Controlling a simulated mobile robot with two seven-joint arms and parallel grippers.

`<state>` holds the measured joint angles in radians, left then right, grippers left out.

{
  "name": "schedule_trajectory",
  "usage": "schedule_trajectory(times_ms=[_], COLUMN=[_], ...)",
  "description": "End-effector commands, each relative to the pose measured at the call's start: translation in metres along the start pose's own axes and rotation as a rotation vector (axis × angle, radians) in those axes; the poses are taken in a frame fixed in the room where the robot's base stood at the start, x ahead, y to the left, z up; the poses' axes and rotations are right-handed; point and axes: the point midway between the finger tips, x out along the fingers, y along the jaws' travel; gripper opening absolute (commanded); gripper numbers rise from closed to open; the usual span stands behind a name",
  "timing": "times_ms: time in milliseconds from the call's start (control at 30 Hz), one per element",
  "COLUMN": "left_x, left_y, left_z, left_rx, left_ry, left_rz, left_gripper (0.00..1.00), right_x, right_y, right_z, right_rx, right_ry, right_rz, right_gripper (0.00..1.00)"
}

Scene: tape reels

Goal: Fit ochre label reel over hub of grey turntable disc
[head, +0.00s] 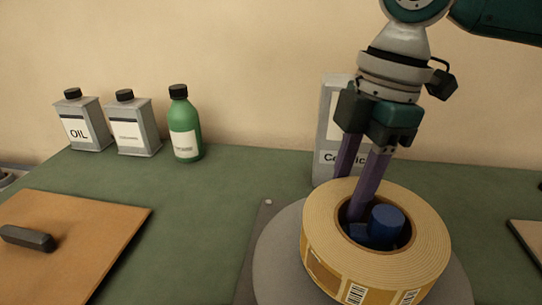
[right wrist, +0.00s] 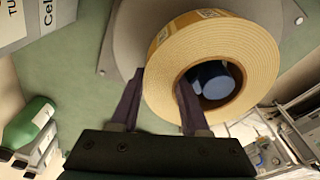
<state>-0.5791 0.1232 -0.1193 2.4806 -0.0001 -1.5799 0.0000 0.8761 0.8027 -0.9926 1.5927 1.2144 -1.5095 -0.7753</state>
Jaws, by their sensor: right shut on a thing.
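The ochre label reel (head: 428,243) is a wide ring with printed labels on its outer side, and it also shows in the right wrist view (right wrist: 255,50). My right gripper (head: 352,196) is shut on the reel's wall, one finger inside the hole and one outside. The blue hub (head: 387,220) shows inside the hole, right of centre in the head view; the right wrist view also shows it (right wrist: 213,78). The reel surrounds the hub and hides much of the grey turntable disc (head: 277,262). I cannot tell whether the reel touches the disc. My left gripper is out of view.
A grey box (head: 328,130) stands behind the gripper. Two grey cans (head: 84,125) (head: 134,126) and a green bottle (head: 184,128) stand at the back left. A brown board (head: 95,225) with a dark bar (head: 27,238) lies at left. Green table between is clear.

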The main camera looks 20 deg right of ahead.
Motion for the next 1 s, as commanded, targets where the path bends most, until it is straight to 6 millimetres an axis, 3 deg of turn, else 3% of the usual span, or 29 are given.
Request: schedule_trajectory(times_ms=[167,600,633,733,1000], left_x=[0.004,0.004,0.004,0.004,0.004], left_y=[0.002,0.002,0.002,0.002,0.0], left_z=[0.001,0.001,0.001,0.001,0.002], left_rx=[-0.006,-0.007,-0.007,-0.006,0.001], left_ry=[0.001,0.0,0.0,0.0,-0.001], left_rz=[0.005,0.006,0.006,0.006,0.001], left_gripper=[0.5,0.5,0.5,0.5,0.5], right_x=[0.021,0.027,0.028,0.027,0.025], right_y=[0.0,0.0,0.0,0.0,0.0], right_z=[0.003,0.004,0.004,0.004,0.004], right_rx=[0.0,0.001,0.0,0.0,0.0], right_ry=[0.001,0.001,0.0,0.0,0.0], right_rz=[0.001,-0.001,-0.001,-0.001,0.0], right_gripper=[0.0,0.0,0.47,0.58,0.58])
